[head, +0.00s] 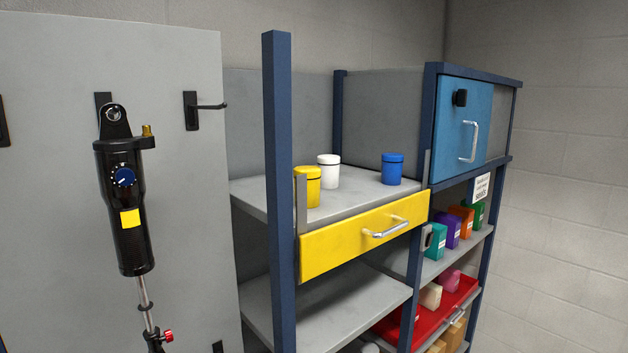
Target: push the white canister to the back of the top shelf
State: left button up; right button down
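The white canister (328,172) stands upright on the grey top shelf (362,198), just behind and to the right of a yellow canister (312,188). A blue canister (392,170) stands farther right on the same shelf. Bare shelf shows between the white and blue canisters. Neither of my grippers is in the head view.
A dark blue post (279,190) stands at the shelf's front left. A closed blue cabinet door (462,130) is at right. A black shock absorber (128,205) hangs on the grey panel (60,180) at left.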

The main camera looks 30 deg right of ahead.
aim_at(328, 164)
jog(key=k, duration=0.55)
jog(key=z, duration=0.85)
jog(key=i, duration=0.5)
